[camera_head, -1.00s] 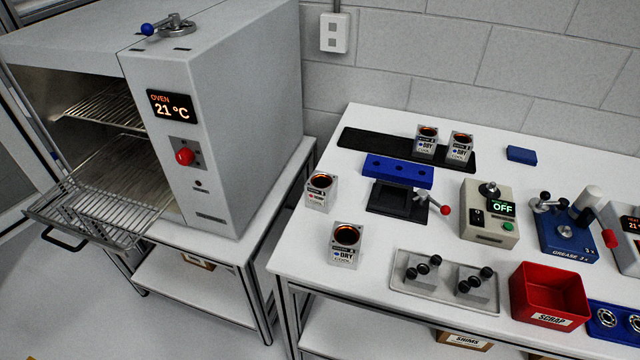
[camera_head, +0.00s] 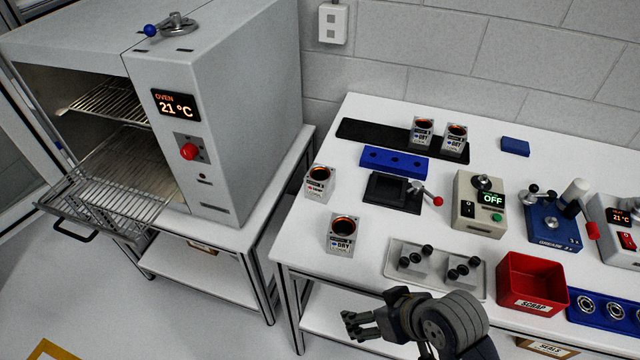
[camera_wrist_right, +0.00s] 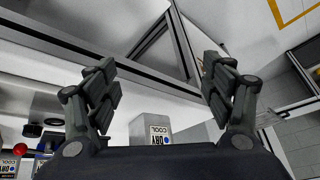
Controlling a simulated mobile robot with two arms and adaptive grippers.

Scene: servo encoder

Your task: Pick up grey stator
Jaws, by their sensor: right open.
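Several grey stators with copper-coloured windings in their tops stand upright on the white table. One stands at the front left (camera_head: 340,236), labelled DRY. Another is behind it at the left edge (camera_head: 318,184), its label with a red mark. Two more (camera_head: 422,135) (camera_head: 455,141) stand on the black mat. My right gripper (camera_head: 352,322) is open and empty, in front of the table's near edge, apart from the stators. In the right wrist view its spread fingers (camera_wrist_right: 158,72) show, with a labelled grey stator (camera_wrist_right: 152,129) below and between them. My left gripper is out of view.
The oven (camera_head: 220,110) stands left with its door open and a rack pulled out. On the table are a blue block (camera_head: 394,162), a black fixture with red-knobbed lever (camera_head: 388,193), a grey tray (camera_head: 398,273), a red scrap bin (camera_head: 535,284) and several machines.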

